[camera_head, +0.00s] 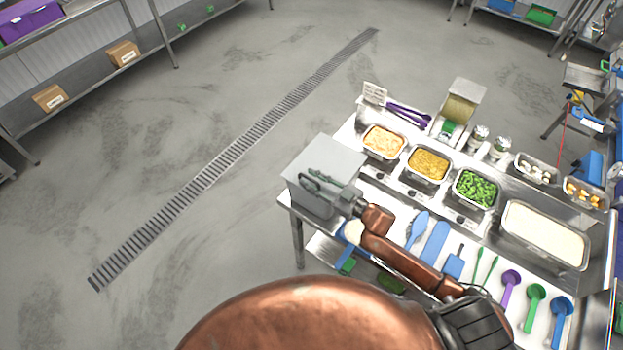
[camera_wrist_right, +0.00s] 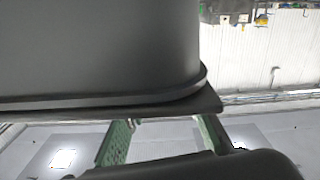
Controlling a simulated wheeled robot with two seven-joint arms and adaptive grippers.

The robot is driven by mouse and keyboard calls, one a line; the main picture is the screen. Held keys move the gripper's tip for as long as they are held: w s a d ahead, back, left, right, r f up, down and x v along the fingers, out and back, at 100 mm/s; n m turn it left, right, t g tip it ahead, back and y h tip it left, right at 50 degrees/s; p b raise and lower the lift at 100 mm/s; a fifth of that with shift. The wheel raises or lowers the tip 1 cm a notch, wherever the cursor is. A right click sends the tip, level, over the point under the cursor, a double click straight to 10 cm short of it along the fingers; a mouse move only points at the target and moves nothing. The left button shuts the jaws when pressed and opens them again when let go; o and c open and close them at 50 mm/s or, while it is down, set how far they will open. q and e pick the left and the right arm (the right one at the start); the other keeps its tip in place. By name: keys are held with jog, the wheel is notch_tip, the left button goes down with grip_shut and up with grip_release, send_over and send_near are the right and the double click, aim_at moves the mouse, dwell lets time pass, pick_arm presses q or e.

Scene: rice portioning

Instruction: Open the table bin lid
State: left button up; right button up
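The table bin (camera_head: 308,199) is a grey box at the left end of the steel table. Its flat, light grey lid (camera_head: 322,152) looks shut. My right gripper (camera_head: 314,178) is at the bin's near side, its green fingers overlapping the lid in the head view. In the right wrist view, the fingers (camera_wrist_right: 165,122) stand apart with a gap between them. Their tips reach the dark rim of a large grey body (camera_wrist_right: 95,50), which appears to be the bin. I cannot tell whether they touch it. My left gripper is not in view.
Food pans stand along the table, including rice (camera_head: 545,234), green vegetables (camera_head: 475,187) and yellow food (camera_head: 428,164). Open floor with a drain (camera_head: 235,150) lies left of the table.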

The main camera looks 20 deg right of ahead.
jog(key=shift+c, duration=0.7)
grip_shut()
